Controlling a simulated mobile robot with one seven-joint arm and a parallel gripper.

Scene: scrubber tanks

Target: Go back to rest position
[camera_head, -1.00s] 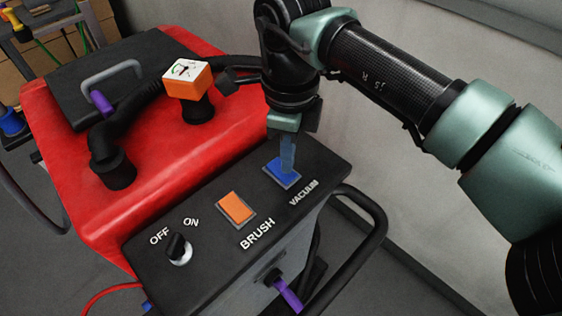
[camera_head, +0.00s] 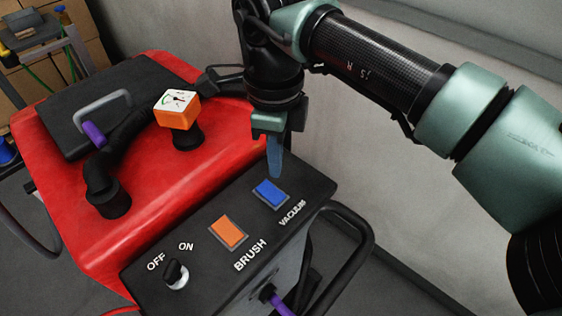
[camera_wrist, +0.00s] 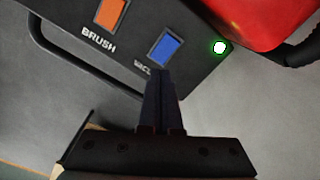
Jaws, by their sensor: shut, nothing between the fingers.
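My gripper (camera_head: 275,165) is shut and empty, pointing down just above the far end of the black control panel (camera_head: 205,235) of the red scrubber. Its fingertips are a little behind the blue vacuum switch (camera_head: 270,193) in the head view and do not appear to touch it. In the wrist view my gripper (camera_wrist: 162,75) shows with its fingers together below the blue switch (camera_wrist: 165,48). The orange brush switch (camera_head: 229,232) and the OFF/ON knob (camera_head: 175,273) sit along the same panel. A green light (camera_wrist: 219,47) glows beside the blue switch in the wrist view.
A gauge on an orange block (camera_head: 177,110) stands on the red body (camera_head: 195,150), near a black hose (camera_head: 110,170) and a black lid with a grey handle (camera_head: 100,108). A black handlebar (camera_head: 360,245) juts out on the right. A pale wall stands behind.

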